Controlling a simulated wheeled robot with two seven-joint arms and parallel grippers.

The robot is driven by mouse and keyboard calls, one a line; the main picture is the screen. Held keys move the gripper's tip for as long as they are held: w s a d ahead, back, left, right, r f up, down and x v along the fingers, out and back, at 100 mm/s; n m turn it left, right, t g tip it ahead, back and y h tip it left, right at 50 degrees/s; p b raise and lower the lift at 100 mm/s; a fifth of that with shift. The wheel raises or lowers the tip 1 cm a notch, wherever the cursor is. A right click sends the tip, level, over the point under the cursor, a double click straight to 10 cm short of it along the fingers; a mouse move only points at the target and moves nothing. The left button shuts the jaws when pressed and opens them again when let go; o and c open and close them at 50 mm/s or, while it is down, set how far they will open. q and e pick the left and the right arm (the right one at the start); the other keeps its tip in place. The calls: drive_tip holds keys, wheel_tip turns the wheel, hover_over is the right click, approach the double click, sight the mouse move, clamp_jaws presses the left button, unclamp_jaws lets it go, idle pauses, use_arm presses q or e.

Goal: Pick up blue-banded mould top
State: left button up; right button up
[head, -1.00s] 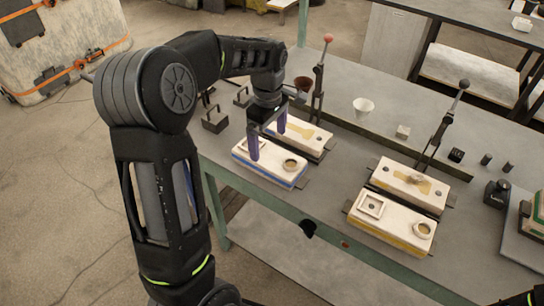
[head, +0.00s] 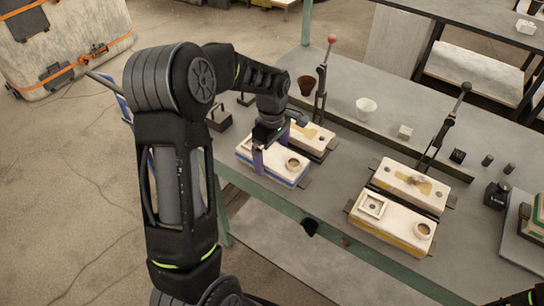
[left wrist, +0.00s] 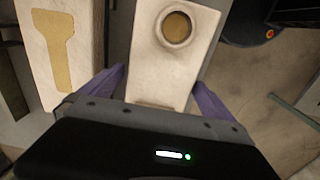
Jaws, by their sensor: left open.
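The blue-banded mould top (head: 272,170) is a pale block with a round cup and a blue stripe low on its side. It lies on the left part of the grey bench. My left gripper (head: 271,149) is open, its purple fingers astride this block's far-left half, hiding part of its top. In the left wrist view, the block (left wrist: 165,72) runs between the two fingers (left wrist: 160,88), one on each side, with the round cup beyond them. I cannot tell whether either finger touches it. My right gripper is not in view.
A mould half with a tan cavity (head: 318,139) lies close behind the block. A yellow-banded mould (head: 393,226) and its cavity half (head: 413,180) lie to the right. Upright red-knobbed (head: 321,85) and dark-knobbed levers (head: 447,118) stand behind. A white cup (head: 366,107) stands mid-bench.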

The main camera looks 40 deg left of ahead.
use_arm(q)
drive_tip(key=shift+f, duration=0.7)
drive_tip(key=shift+c, duration=0.2)
drive_tip(key=c, duration=1.9)
drive_tip(key=shift+w, duration=0.1)
drive_tip(key=shift+c, duration=0.3)
